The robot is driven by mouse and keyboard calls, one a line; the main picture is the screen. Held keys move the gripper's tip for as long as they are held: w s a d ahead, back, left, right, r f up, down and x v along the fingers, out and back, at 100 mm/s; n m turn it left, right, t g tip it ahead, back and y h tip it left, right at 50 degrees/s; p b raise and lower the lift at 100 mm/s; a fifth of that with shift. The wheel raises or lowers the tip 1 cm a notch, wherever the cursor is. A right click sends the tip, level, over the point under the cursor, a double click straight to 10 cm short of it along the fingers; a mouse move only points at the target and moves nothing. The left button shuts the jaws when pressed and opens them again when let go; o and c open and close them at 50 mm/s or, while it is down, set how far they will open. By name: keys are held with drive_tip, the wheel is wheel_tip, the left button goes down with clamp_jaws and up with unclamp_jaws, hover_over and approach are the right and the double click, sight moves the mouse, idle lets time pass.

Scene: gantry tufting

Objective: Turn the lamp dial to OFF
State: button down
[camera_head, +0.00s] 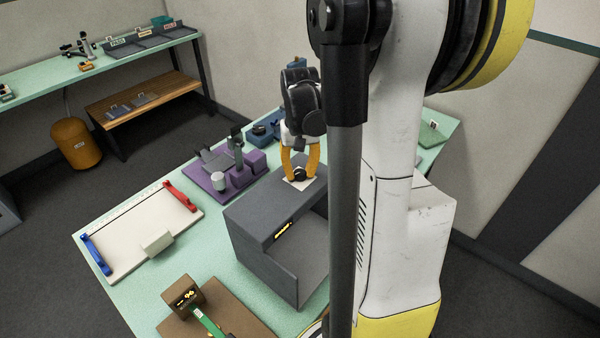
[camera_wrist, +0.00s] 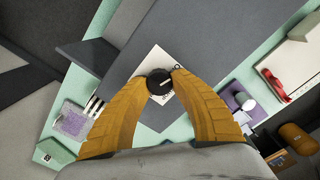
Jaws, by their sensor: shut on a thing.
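The lamp dial (camera_wrist: 159,82) is a round black knob with a light pointer line, set on a white plate (camera_wrist: 152,62) with markings. In the head view the dial (camera_head: 299,174) sits on top of a dark grey box-shaped lamp housing (camera_head: 262,200) with an open front bay. My gripper (camera_wrist: 160,81) has orange fingers, one on each side of the dial, closed on it from above. My gripper also shows in the head view (camera_head: 300,172). The plate's lettering is too small to read, so the dial's setting cannot be told.
A purple fixture (camera_head: 235,178) stands behind the housing. A white board (camera_head: 140,232) with red and blue clamps lies to the left. The green table (camera_head: 120,290) has little clear room near the housing.

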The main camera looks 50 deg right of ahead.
sight(300, 171)
idle(0.3)
drive_tip(key=c, duration=1.1)
unclamp_jaws()
drive_tip(key=shift+o, duration=0.2)
wheel_tip(300, 171, up, 12)
